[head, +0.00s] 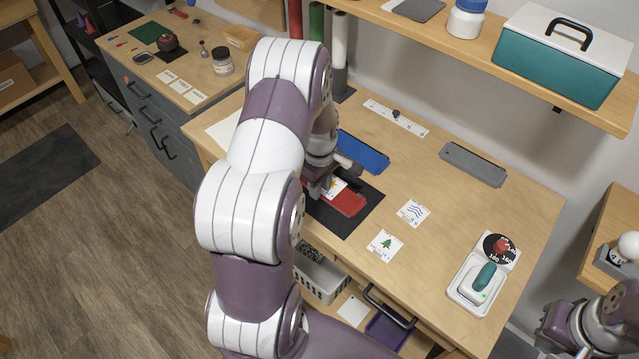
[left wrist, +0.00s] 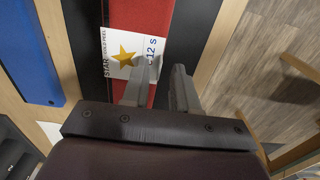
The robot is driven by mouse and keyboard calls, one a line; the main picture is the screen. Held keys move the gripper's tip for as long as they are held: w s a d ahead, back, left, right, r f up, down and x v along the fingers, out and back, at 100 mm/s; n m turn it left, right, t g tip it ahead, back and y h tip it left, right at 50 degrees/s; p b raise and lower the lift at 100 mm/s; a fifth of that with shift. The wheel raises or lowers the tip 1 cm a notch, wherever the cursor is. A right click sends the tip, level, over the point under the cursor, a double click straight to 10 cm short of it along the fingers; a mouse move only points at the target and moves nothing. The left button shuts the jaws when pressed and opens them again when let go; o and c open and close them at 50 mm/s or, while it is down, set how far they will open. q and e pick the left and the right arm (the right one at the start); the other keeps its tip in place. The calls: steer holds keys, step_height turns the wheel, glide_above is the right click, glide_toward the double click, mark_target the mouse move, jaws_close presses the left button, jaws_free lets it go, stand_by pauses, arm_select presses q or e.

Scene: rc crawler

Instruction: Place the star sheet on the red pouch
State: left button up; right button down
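The white star sheet (left wrist: 125,48), with a gold star and print, lies over the red pouch (left wrist: 135,15) in the left wrist view. In the head view the red pouch (head: 347,204) lies on a black mat (head: 340,224), and part of the star sheet (head: 335,186) shows beside my left gripper (head: 322,188). In the left wrist view the fingers of my left gripper (left wrist: 161,85) are apart. One finger overlaps the sheet's edge in the picture; whether it touches cannot be told. My right arm's end (head: 575,330) is at the lower right; its fingers are not clear.
A blue pouch (head: 363,153) lies behind the mat. A wave sheet (head: 413,212) and a tree sheet (head: 385,245) lie to its right. Bare wood lies between.

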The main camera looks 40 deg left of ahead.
arm_select(q)
steer(key=shift+r, duration=0.25)
step_height(320, 180, up, 12)
steer(key=f+b, duration=0.1)
steer(key=s+d+m+t, duration=0.1)
steer(key=s+d+m, duration=0.9)
steer(key=d+m, duration=0.5)
steer(key=shift+s+d+m, duration=0.4)
steer(key=shift+m, duration=0.7)
steer(key=shift+s, duration=0.1)
